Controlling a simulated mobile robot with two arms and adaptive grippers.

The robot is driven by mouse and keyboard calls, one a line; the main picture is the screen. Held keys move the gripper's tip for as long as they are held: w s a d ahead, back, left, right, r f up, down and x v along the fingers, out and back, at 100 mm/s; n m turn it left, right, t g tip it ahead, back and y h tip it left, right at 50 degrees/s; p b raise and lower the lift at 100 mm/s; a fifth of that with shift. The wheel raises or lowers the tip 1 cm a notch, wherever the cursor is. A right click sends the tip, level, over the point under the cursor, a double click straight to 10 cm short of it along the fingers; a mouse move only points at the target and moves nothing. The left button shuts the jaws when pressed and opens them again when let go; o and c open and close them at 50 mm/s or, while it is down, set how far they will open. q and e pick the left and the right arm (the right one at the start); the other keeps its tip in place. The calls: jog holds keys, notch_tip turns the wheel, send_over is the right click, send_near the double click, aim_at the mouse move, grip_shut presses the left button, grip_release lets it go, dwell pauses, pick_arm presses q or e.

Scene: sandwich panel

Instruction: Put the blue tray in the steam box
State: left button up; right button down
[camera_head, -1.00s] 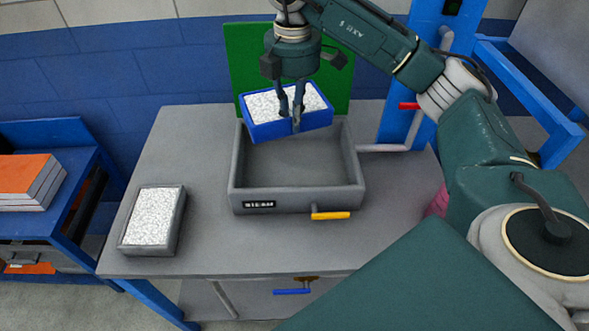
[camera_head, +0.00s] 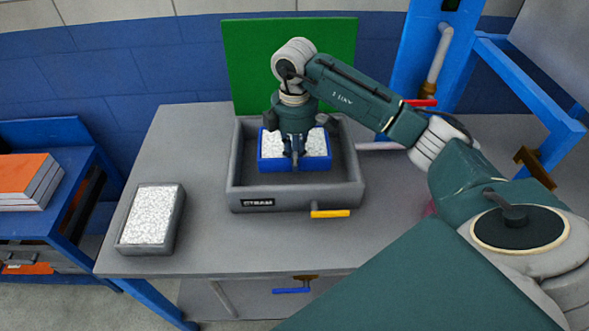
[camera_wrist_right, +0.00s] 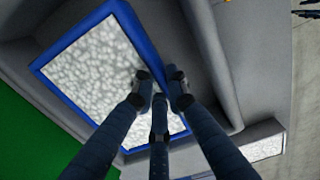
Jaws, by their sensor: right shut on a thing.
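The blue tray (camera_head: 294,164), filled with white speckled beads, is inside the grey steam box (camera_head: 240,180), towards its back. The box is open at the top and has a label and a yellow handle on its front. My right gripper (camera_head: 295,160) is shut on the tray's near wall from above. The right wrist view shows the fingers (camera_wrist_right: 160,95) around the blue rim (camera_wrist_right: 139,38). I cannot tell whether the tray touches the box floor. The green lid (camera_head: 340,70) stands upright behind the box. My left gripper is not in view.
A grey tray (camera_head: 170,240) with similar white beads sits at the table's left. The grey table (camera_head: 200,135) has free room around the box. A blue post (camera_head: 410,70) with pipes stands at the back right. A blue shelf (camera_head: 75,190) with orange-topped stacks is left.

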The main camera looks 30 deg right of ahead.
notch_tip(320, 180, down, 5)
jog(key=shift+r+p, duration=0.1)
jog(key=shift+p, duration=0.25)
jog(key=shift+f, duration=0.2)
jog(key=shift+f, duration=0.15)
jog(key=c, duration=1.7)
grip_release()
jog(key=shift+c, duration=0.2)
